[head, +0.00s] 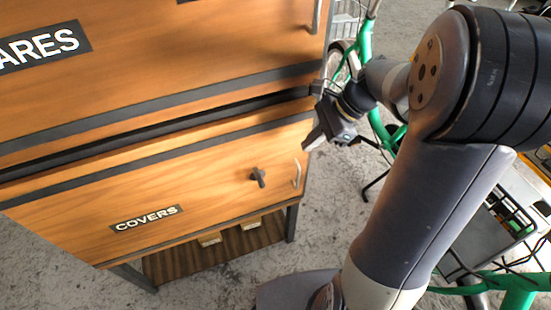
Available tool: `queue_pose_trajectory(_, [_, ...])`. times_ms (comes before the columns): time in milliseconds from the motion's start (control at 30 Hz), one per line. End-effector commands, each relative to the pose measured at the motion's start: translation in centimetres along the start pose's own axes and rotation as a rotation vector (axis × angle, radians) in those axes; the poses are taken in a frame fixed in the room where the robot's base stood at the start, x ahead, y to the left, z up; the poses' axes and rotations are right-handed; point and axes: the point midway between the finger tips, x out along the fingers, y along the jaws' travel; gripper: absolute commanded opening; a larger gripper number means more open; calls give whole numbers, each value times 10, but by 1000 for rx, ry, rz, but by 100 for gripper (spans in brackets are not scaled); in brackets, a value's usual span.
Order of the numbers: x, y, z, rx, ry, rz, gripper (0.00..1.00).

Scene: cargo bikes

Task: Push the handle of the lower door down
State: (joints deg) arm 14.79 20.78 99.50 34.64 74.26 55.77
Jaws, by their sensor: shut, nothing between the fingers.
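The lower door (200,195) is a wooden panel labelled COVERS, low on the cabinet in the head view. A small dark turning handle (257,177) sits on its right part. A pale metal bar handle (297,173) stands upright near its right edge. My gripper (308,140) is at the door's upper right corner, above the bar handle and apart from both handles. It is shut and empty. Whether it touches the door's edge cannot be told.
The upper door (150,70) has a label ending in ARES and a metal bar handle (316,17). A dark gap runs between the doors. Below is a slatted shelf (220,250) with small blocks. A green bike frame (364,40) stands behind my arm. Grey floor is clear in front.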

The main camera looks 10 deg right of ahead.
Motion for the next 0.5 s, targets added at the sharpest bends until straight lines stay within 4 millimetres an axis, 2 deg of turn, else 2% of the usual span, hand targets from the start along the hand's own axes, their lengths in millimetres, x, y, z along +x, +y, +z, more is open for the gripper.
queue_pose_trajectory(333, [3, 0, 0, -2, 1, 1, 0])
queue_pose_trajectory(500, [24, 1, 0, -3, 0, 5, 0])
